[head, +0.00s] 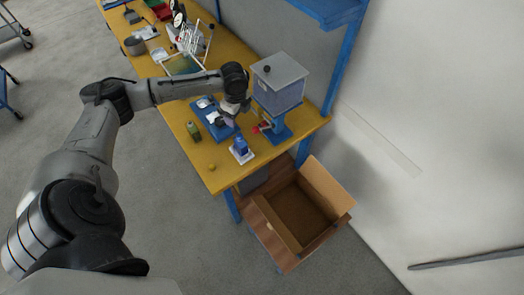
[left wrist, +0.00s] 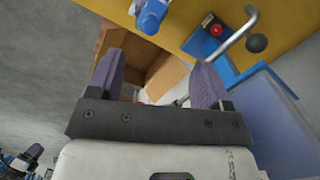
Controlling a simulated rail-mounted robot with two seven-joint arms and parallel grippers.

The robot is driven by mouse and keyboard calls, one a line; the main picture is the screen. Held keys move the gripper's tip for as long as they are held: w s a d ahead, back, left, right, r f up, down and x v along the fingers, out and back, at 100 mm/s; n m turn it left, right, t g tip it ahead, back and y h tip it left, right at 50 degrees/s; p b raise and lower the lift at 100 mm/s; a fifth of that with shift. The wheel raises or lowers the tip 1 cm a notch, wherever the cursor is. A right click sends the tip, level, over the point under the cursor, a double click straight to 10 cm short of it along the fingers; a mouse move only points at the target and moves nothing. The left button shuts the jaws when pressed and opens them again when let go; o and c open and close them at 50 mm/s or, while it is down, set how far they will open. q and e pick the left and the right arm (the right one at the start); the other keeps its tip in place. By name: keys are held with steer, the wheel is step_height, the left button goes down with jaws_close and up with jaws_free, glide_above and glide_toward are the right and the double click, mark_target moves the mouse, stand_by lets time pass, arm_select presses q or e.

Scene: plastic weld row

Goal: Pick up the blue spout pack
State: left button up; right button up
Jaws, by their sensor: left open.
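The blue spout pack (head: 240,145) stands on a small white pad near the front edge of the yellow bench in the head view. In the left wrist view the blue pack (left wrist: 152,14) shows at the top edge, partly cut off, beyond my fingertips. My left gripper (head: 230,120) is above the bench, a little behind the pack and apart from it. In the left wrist view its two purple-grey fingers (left wrist: 156,68) are spread with nothing between them.
A blue machine with a grey-lidded tank (head: 279,82) and a lever stands right beside my gripper. A blue tray (head: 203,113) and a green bottle (head: 193,131) are to the left. An open cardboard box (head: 327,187) sits below the bench end.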

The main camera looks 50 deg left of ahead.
mark_target(240, 135)
arm_select(q)
steer(key=f+m, duration=0.1)
steer(key=f, duration=0.3)
steer(key=f+m, duration=0.2)
steer(key=f, duration=0.3)
steer(key=d+f+m, duration=0.1)
steer(key=f, duration=0.4)
steer(key=shift+s+h, duration=0.35)
steer(key=shift+h, duration=0.05)
steer(key=shift+c, duration=0.3)
steer(key=shift+r, duration=0.1)
jaws_close()
